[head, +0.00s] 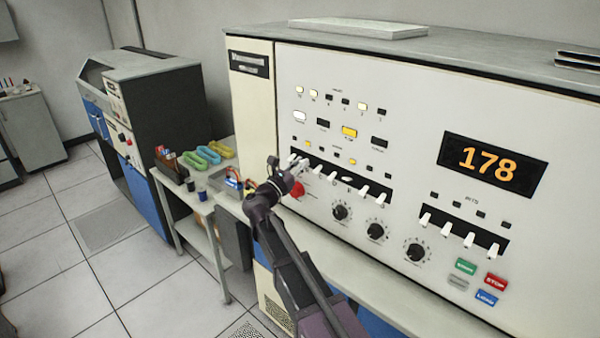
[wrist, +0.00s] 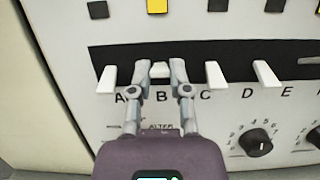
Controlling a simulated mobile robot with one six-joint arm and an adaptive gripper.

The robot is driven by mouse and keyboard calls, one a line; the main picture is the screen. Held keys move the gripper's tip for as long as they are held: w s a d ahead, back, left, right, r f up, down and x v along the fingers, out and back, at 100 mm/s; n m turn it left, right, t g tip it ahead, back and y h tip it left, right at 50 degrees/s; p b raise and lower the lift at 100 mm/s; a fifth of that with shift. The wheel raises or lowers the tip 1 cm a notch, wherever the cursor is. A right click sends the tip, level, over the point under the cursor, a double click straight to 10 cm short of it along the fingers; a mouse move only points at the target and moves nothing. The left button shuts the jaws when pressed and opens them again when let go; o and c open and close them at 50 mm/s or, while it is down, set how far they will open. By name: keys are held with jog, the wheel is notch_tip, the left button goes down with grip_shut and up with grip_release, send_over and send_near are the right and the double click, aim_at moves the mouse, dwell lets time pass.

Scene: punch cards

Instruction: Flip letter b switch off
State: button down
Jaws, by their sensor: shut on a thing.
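The letter B switch is a white lever (wrist: 160,70) in a black strip, above the printed B in the wrist view. My gripper (wrist: 162,66) has one finger on each side of this lever and is shut on it. The visible part of the lever looks shorter and higher than the hanging levers of A (wrist: 107,78), C (wrist: 215,75) and D (wrist: 265,73). In the head view, my gripper (head: 296,168) is at the left end of the switch row and hides part of it.
The E switch (wrist: 309,61) sits flatter than its neighbours. Black knobs (head: 375,231) are below the row, and a red button (head: 297,189) is close under my gripper. A display (head: 490,165) reads 178. A side table (head: 190,205) with coloured trays stands at left.

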jog(key=t+h+b, duration=0.1)
jog(key=b, duration=0.2)
jog(key=f+t+h+b, duration=0.1)
jog(key=t+b, duration=0.1)
jog(key=b, duration=0.1)
jog(key=f+t+h+b, duration=0.1)
jog(key=b, duration=0.2)
jog(key=shift+w+d+t+h, duration=0.15)
jog(key=shift+w+t+h, duration=0.15)
jog(key=shift+h, duration=0.1)
jog(key=shift+r+t+b, duration=0.15)
jog(key=shift+t+b, duration=0.15)
jog(key=shift+b, duration=0.1)
jog(key=c, duration=0.6)
grip_release()
jog(key=shift+o, duration=0.2)
jog(key=shift+s+r+p, duration=0.1)
jog(key=shift+r+p, duration=0.05)
jog(key=shift+p, duration=0.3)
